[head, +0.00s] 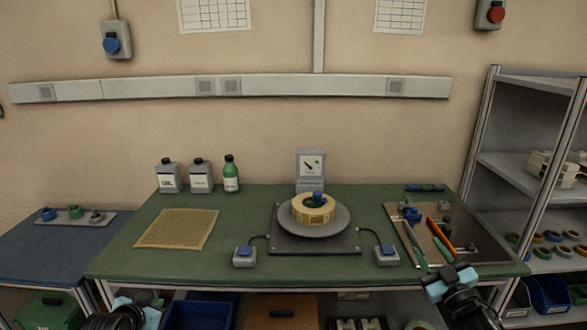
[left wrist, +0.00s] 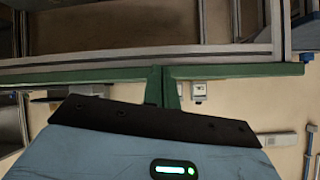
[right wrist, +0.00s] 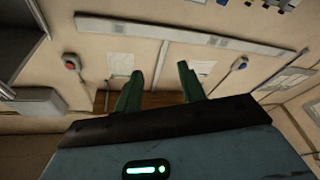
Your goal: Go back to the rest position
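My left gripper (head: 146,298) is at the bottom left of the head view, in front of the bench's near edge. In the left wrist view its two green fingers (left wrist: 163,88) are together with nothing visible between them. My right gripper (head: 446,276) is at the bench's front right. In the right wrist view its fingers (right wrist: 160,85) stand apart and empty. A tan tape reel (head: 313,215) lies on the grey turntable (head: 290,225) at the middle of the green bench (head: 130,258), with a blue piece at its centre.
A yellowish mat (head: 178,228) and several bottles (head: 231,174) are on the bench's left. A tray (head: 470,240) with tools is at the right, close to my right gripper. Two small boxes (head: 245,257) (head: 387,255) flank the turntable. A shelf rack (head: 520,140) stands far right.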

